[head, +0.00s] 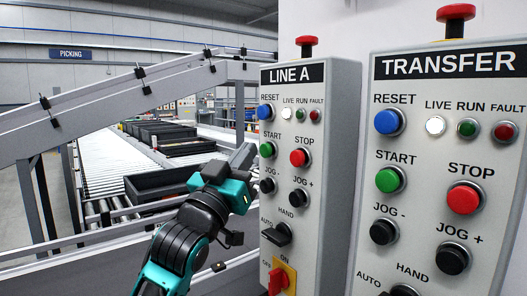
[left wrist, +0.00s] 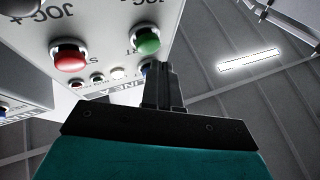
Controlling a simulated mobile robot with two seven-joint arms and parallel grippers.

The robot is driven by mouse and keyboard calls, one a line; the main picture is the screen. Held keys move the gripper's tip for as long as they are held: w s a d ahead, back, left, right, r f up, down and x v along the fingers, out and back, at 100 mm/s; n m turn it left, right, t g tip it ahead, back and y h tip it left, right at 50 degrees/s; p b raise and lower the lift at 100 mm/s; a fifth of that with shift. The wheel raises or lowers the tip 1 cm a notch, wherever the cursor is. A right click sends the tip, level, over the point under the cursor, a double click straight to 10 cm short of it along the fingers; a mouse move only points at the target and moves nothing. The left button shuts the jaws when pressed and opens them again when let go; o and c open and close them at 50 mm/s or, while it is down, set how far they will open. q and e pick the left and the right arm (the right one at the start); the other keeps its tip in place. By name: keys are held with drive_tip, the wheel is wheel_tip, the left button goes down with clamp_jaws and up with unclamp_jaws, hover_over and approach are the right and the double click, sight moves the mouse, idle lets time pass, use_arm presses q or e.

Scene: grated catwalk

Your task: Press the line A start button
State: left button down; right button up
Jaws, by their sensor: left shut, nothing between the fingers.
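The LINE A panel (head: 308,165) is a grey box left of the TRANSFER panel. Its green START button (head: 267,149) sits under the blue RESET button (head: 265,112) and left of the red STOP button (head: 299,157). My left gripper (head: 244,156) is shut and empty, just left of the green START button, with a small gap seen in the head view. In the left wrist view, upside down, the green START button (left wrist: 145,40) lies above the shut fingers (left wrist: 160,72), which partly cover the blue button. My right gripper is not in view.
The TRANSFER panel (head: 440,150) stands close on the right, with its own green START button (head: 390,180). A red mushroom button (head: 307,42) tops the LINE A panel. A grey rail and a roller conveyor with black crates (head: 160,185) lie behind on the left.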

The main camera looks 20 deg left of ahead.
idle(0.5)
use_arm(q)
drive_tip(key=shift+w+d, duration=0.25)
drive_tip(key=shift+w, duration=0.1)
drive_tip(key=shift+w+d+p, duration=0.35)
drive_tip(key=shift+w, duration=0.35)
idle(1.0)
drive_tip(key=shift+s+a, duration=0.3)
drive_tip(key=shift+s, duration=0.25)
drive_tip(key=shift+s+a, duration=0.3)
drive_tip(key=shift+s, duration=0.2)
drive_tip(key=s, duration=0.1)
drive_tip(key=s+a, duration=0.1)
drive_tip(key=s, duration=0.1)
drive_tip(key=s+a+p, duration=0.1)
drive_tip(key=shift+s+a, duration=0.15)
drive_tip(key=shift+a, duration=0.1)
drive_tip(key=shift+f, duration=0.15)
idle(0.6)
